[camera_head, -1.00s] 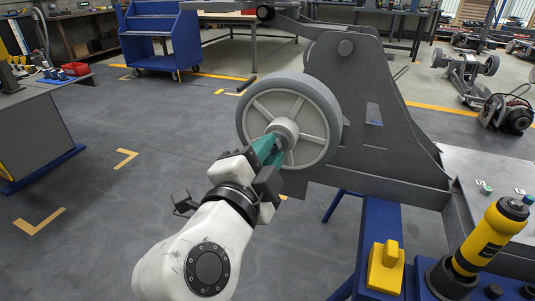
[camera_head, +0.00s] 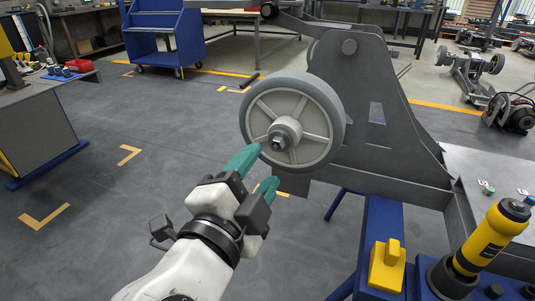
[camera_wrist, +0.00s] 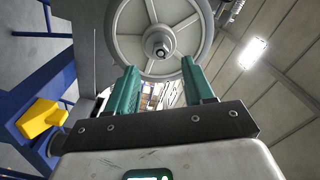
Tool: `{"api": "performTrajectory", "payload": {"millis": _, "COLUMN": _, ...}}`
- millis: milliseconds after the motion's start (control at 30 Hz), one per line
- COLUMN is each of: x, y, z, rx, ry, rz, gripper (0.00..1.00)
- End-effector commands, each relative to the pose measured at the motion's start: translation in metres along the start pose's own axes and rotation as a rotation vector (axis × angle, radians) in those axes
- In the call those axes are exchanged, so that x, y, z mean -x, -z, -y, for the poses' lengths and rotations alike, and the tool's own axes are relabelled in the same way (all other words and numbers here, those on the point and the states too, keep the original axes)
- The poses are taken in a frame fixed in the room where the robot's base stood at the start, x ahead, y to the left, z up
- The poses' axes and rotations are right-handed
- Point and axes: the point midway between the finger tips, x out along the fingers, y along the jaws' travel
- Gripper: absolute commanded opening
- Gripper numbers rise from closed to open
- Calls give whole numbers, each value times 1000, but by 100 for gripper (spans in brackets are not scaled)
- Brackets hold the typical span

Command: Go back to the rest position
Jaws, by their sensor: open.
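My gripper (camera_head: 260,170) is open and empty in the head view, its two teal fingers apart, just below and left of the wheel's hub. The grey spoked wheel (camera_head: 324,100) sits on the side of a dark grey chassis plate (camera_head: 380,150). A nut (camera_head: 278,141) shows at the centre of the wheel's hub, clear of the fingers. In the wrist view, my open gripper (camera_wrist: 160,82) points toward the wheel (camera_wrist: 125,45), with the nut (camera_wrist: 161,50) showing beyond and between the fingertips.
A blue stand (camera_head: 382,225) carries a yellow block (camera_head: 386,268). A yellow and black tool (camera_head: 490,240) stands tilted in a dark holder at right. A grey bench (camera_head: 35,130) is at left and a blue cart (camera_head: 165,45) behind. The floor at left is clear.

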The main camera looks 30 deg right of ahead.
Motion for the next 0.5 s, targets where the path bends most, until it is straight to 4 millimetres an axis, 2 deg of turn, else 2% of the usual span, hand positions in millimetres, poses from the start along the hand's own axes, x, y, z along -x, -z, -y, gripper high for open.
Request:
{"api": "performTrajectory", "payload": {"millis": 33, "x": 11, "y": 0, "z": 2, "rx": 0, "ry": 2, "rz": 3, "gripper": 52}}
{"api": "performTrajectory", "payload": {"millis": 200, "x": 38, "y": 0, "z": 1, "rx": 1, "ry": 1, "rz": 2, "gripper": 52}}
{"api": "performTrajectory", "payload": {"millis": 333, "x": 50, "y": 0, "z": 0, "rx": 1, "ry": 0, "rz": 1, "gripper": 52}}
{"api": "performTrajectory", "payload": {"millis": 500, "x": 56, "y": 0, "z": 0, "rx": 1, "ry": 0, "rz": 0, "gripper": 52}}
